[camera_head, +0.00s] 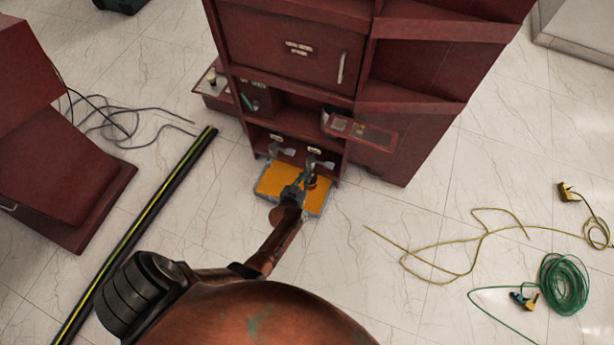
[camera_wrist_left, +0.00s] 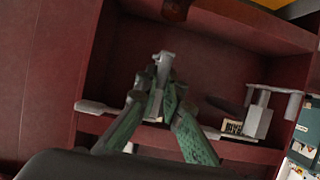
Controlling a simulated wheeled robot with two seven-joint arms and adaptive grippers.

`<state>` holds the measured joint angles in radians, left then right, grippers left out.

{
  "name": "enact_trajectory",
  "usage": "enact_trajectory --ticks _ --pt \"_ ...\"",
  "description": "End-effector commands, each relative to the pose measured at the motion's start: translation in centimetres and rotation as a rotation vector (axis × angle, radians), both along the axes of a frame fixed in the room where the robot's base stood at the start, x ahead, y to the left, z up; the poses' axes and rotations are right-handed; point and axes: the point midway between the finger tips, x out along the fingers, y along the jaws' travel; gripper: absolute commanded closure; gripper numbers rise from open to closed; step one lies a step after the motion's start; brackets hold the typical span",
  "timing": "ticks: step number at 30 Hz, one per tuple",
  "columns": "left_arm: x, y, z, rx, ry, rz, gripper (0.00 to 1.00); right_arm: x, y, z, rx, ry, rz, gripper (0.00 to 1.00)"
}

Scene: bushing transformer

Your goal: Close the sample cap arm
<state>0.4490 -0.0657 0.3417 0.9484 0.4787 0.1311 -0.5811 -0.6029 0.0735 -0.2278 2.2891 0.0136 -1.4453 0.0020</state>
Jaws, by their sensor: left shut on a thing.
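Two grey metal arms stick out at the low front of the red cabinet in the head view, a left one (camera_head: 281,149) and a right one (camera_head: 319,162). My left gripper (camera_head: 303,180) is low before them, close to the right one. In the left wrist view, my gripper's green fingers (camera_wrist_left: 160,97) converge and are shut on a grey metal arm (camera_wrist_left: 164,62). The fingers hide part of it. Another grey arm (camera_wrist_left: 258,116) stands apart to the right. I cannot tell for certain which is the sample cap arm. My right gripper is not in view.
A yellow-topped tray (camera_head: 272,182) lies below the arms at the cabinet (camera_head: 290,50). A small panel (camera_head: 362,131) juts out above right. A black and yellow strip (camera_head: 140,230) and cables (camera_head: 437,265) lie on the floor; the tiles right of the tray are clear.

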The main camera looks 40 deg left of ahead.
Motion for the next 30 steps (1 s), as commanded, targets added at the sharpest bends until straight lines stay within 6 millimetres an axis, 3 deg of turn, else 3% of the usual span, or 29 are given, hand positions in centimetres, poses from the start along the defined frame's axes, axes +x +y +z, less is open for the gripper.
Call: enact_trajectory --ticks 3,4,12,26,30 --pt "0.1 -0.3 0.0 -0.002 -0.001 -0.003 1.00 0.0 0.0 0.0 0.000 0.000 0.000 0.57" --pt "0.1 -0.3 0.0 -0.002 -0.001 -0.003 0.92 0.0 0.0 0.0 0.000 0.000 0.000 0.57" --pt "0.1 -0.2 0.0 -0.002 0.000 -0.002 0.74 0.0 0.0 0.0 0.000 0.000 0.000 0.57" --pt "0.1 -0.2 0.0 -0.001 0.000 -0.003 0.74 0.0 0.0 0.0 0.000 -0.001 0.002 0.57" --pt "0.6 -1.2 -0.2 -0.003 -0.001 -0.019 0.74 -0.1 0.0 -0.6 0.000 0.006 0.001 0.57"
